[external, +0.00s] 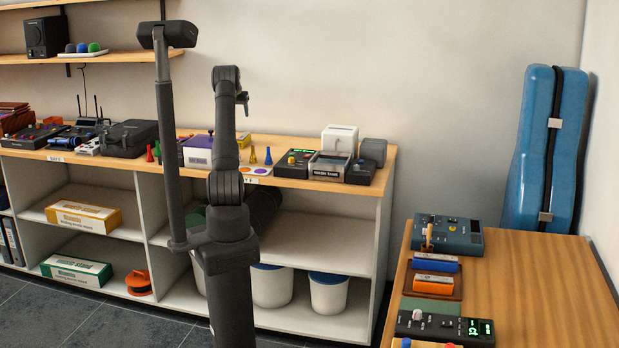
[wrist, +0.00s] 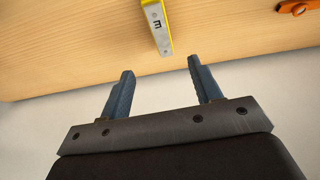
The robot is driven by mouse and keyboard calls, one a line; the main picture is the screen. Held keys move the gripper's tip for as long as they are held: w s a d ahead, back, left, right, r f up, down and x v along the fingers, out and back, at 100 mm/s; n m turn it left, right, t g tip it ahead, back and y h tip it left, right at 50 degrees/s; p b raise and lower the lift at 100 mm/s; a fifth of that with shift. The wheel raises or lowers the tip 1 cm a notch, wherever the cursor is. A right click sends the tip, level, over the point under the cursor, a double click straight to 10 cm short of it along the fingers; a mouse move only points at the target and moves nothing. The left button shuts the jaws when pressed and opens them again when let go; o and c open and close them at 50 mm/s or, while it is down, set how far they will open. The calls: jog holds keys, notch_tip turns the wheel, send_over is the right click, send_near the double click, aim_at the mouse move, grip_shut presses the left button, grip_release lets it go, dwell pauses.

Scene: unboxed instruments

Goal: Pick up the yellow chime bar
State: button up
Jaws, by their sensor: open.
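The yellow chime bar (wrist: 157,22) lies on the light wooden surface at the top centre of the wrist view. Its pale top face carries a dark letter mark, and its far end is cut off by the picture edge. My gripper (wrist: 160,67) is open and empty. Its two blue-grey fingers are apart, and the bar's near end lies just beyond the fingertips, roughly in line with the gap. In the external view my gripper (external: 243,98) is small and dark above the shelf top. I cannot clearly make out the bar there.
An orange piece (wrist: 299,7) lies to the right of the bar in the wrist view. In the external view, the shelf top (external: 290,182) carries a black device (external: 294,163), coloured cones and boxes. A wooden table (external: 540,290) with more devices stands at right.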

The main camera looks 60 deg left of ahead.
aim_at(243, 136)
jog(key=x, duration=1.6)
jog(key=shift+w+f, duration=0.1)
jog(key=shift+f, duration=0.05)
jog(key=c, duration=1.1)
jog(key=shift+c, duration=0.2)
